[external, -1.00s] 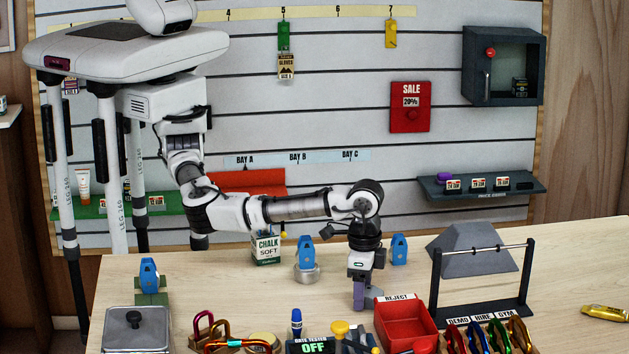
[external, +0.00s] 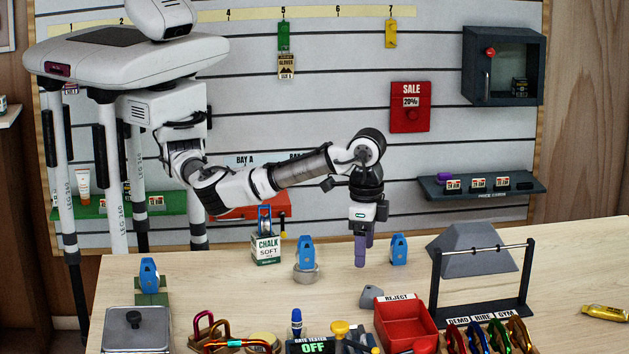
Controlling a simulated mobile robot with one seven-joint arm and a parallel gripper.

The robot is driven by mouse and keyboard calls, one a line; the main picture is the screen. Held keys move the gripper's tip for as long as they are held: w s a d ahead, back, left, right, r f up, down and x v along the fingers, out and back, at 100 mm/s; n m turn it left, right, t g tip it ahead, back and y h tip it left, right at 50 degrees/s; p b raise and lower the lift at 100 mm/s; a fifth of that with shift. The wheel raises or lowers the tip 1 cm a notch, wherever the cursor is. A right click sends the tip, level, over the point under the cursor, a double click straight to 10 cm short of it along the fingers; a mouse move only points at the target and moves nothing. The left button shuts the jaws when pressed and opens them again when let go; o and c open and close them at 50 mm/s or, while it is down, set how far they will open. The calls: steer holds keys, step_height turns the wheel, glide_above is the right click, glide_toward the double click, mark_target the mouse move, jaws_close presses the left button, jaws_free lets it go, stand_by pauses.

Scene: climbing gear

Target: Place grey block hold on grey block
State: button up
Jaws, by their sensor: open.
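A small grey, rounded block-like piece (external: 371,297) lies on the table just behind the red reject tray, partly hidden by it. It looks like the grey block hold. A larger grey block with sloping sides (external: 470,262) stands at the right of the table, behind a black rack. I cannot tell for sure that this is the task's grey block. My gripper (external: 362,252) points down with its purple fingers above and behind the small grey piece, apart from it. It is open and I see nothing held.
The red reject tray (external: 405,325) and the black rack with a crossbar (external: 482,309) stand close by. Blue devices stand on a grey round base (external: 306,273) and at the back (external: 398,250). A chalk box (external: 266,250) is at left.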

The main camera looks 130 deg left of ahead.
steer(key=shift+o, duration=0.5)
steer(key=shift+r, duration=0.85)
steer(key=t+y+p, duration=0.1)
steer(key=t+p, duration=0.2)
steer(key=p, duration=0.1)
glide_above(371, 291)
steer(key=s, duration=0.2)
steer(key=f, duration=0.7)
steer(key=shift+w+d, duration=0.2)
steer(key=shift+d, duration=0.2)
steer(key=shift+p+x, duration=1.3)
steer(key=shift+x, duration=1.25)
steer(key=shift+a, duration=0.2)
steer(key=c, duration=1.2)
steer(key=shift+o, duration=0.2)
steer(key=shift+r, duration=0.1)
